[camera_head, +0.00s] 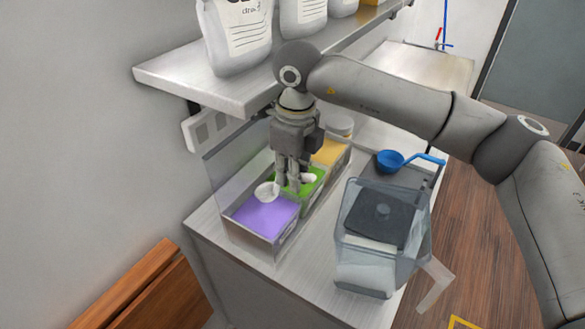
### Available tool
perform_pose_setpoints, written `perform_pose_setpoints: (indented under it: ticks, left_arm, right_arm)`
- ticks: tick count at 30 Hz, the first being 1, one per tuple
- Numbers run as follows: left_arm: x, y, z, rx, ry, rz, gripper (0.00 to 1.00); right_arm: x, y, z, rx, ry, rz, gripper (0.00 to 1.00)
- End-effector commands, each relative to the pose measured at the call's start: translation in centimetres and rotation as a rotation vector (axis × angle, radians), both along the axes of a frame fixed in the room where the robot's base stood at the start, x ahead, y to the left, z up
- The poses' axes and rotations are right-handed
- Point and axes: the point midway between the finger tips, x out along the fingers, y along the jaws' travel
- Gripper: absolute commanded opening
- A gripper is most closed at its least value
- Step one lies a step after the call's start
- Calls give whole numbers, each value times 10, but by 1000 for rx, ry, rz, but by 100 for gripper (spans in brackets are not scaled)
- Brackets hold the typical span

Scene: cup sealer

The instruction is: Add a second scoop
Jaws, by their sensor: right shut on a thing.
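My right gripper (289,186) points down over the row of clear bins on the counter. It is shut on a white scoop (267,192), whose round bowl sticks out to the left, above the purple powder. What the bowl holds is too small to tell. The purple powder (262,217) fills the front bin (251,244). The green powder (317,182) is in the middle bin, below and behind the gripper and partly hidden by it. A yellow-orange powder (329,150) is in the rear bin. My left gripper is not in view.
A shelf (190,77) with white bags (238,38) overhangs the back. The counter's front-left corner (213,225) is bare.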

Motion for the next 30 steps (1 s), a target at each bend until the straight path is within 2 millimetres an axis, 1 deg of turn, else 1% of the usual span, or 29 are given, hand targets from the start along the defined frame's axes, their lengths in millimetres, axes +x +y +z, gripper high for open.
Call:
perform_pose_setpoints:
  ticks: [1,8,9,15,24,30]
  left_arm:
    - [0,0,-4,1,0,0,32]
    - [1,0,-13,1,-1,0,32]
    - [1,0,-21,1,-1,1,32]
    - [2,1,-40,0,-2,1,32]
    - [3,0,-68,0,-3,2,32]
    - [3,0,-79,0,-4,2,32]
  right_arm:
    - [0,0,-9,-1,2,0,0]
    - [-1,0,-32,-2,3,0,0]
    - [-1,0,-39,-1,2,0,0]
    - [-1,0,-60,-2,3,1,0]
    - [-1,0,-90,-2,4,1,0]
    - [-1,0,-101,-2,3,1,0]
